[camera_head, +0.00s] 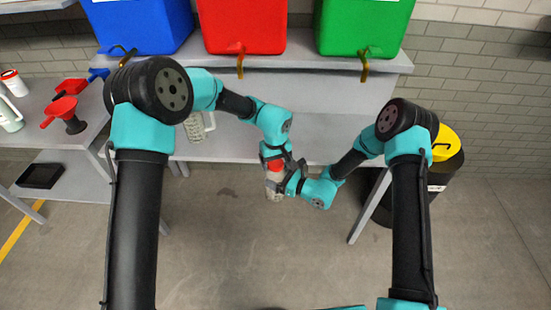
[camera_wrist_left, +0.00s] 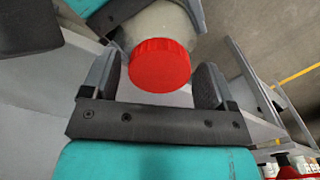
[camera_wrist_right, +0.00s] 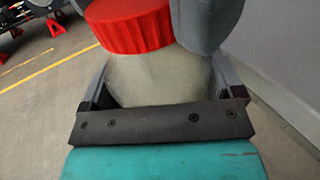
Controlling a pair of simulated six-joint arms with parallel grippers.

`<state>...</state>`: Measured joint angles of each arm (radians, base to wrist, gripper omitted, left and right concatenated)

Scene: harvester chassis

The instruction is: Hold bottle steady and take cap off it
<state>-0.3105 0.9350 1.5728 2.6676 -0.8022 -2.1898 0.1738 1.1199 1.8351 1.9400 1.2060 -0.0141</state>
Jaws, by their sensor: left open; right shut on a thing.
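The bottle (camera_head: 273,189) is a pale translucent body with a red cap (camera_head: 274,165), held upright in the air in front of the shelf. My right gripper (camera_wrist_right: 165,85) is shut on the bottle body, just below the cap. The bottle body also shows in the right wrist view (camera_wrist_right: 155,75), with the ribbed red cap (camera_wrist_right: 130,25) on top. My left gripper (camera_wrist_left: 165,80) is open above the bottle. In the left wrist view the red cap (camera_wrist_left: 160,65) lies between its two fingers, with a gap on each side. The cap sits on the bottle neck.
Blue (camera_head: 145,25), red (camera_head: 242,22) and green (camera_head: 365,25) containers with taps stand on the back shelf (camera_head: 300,62). A red funnel (camera_head: 62,108) and other bottles are on the left table (camera_head: 85,100). A black bin with a yellow top (camera_head: 445,142) stands at right.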

